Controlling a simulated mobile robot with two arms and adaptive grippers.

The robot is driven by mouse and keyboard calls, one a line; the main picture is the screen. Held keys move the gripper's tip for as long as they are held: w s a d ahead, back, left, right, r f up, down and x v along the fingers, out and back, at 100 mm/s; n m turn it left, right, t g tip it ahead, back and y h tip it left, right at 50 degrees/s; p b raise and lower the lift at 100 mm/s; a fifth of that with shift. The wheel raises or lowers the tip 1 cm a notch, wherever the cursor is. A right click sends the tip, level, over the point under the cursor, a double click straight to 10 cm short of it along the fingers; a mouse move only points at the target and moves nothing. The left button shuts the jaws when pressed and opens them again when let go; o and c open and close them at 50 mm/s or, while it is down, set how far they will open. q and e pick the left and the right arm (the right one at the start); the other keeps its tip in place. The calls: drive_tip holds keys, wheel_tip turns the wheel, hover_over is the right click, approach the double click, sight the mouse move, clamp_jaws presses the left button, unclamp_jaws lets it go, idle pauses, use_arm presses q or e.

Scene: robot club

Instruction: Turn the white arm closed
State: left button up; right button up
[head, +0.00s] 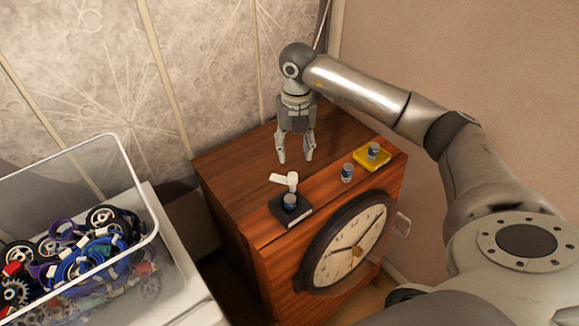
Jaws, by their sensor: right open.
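The white arm (285,179) sits on top of the wooden cabinet, at the back of a small black base (291,212). It sticks out to the left, above a small blue-and-silver can (290,201) that stands on the base. My right gripper (295,158) points down over the cabinet top, behind the white arm and apart from it. Its fingers are spread and nothing is between them. My left gripper is not in view.
A second can (347,172) stands on the cabinet (232,163), and another can (373,151) stands on a yellow tray (359,162). A large clock (340,262) is on the cabinet's front. A clear bin (128,150) of wheels and coloured parts stands at the left.

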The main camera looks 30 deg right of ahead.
drive_tip(key=p, duration=0.2)
hover_over(293, 175)
drive_tip(key=f, duration=0.5)
drive_tip(key=shift+s, duration=0.2)
drive_tip(key=f, duration=0.2)
drive_tip(key=shift+w+f, duration=0.25)
drive_tip(key=shift+f, duration=0.75)
drive_tip(key=shift+c, duration=1.8)
drive_tip(key=c, duration=0.5)
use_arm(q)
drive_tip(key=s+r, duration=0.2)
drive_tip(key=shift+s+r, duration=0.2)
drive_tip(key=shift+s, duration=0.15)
use_arm(e)
clamp_jaws()
